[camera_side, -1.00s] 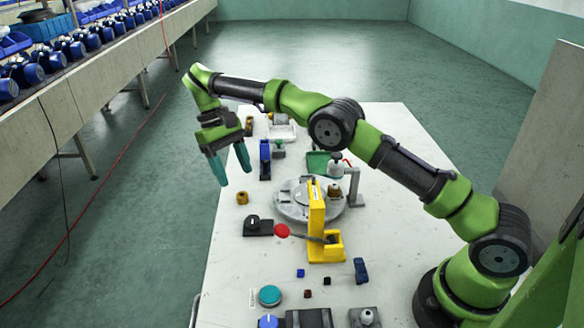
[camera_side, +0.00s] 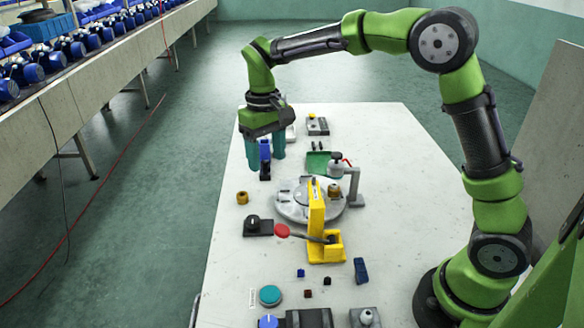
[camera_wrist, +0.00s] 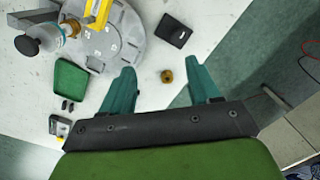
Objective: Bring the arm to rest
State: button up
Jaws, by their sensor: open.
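My gripper (camera_side: 266,158) has teal fingers. In the side view it hangs with its fingers pointing down over the far left part of the white table (camera_side: 415,190).
A grey round turntable (camera_side: 290,208) and a yellow lever stand (camera_side: 318,225) with a red knob stand mid-table. A green tray (camera_side: 318,160) lies behind them. A black switch box (camera_side: 258,228) and a teal button (camera_side: 270,295) are nearer. The table's right side is clear.

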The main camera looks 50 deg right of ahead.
jog(key=s+d+r+m+t, duration=0.1)
jog(key=s+r+t, duration=0.2)
jog(key=s, duration=0.7)
jog(key=s+d+r+m+t+y, duration=0.1)
jog(key=s+r+m+t, duration=0.1)
jog(key=s, duration=0.9)
jog(key=r+t, duration=0.1)
jog(key=t, duration=0.1)
jog(key=shift+d+r+t+y, duration=0.3)
jog(key=shift+d, duration=0.05)
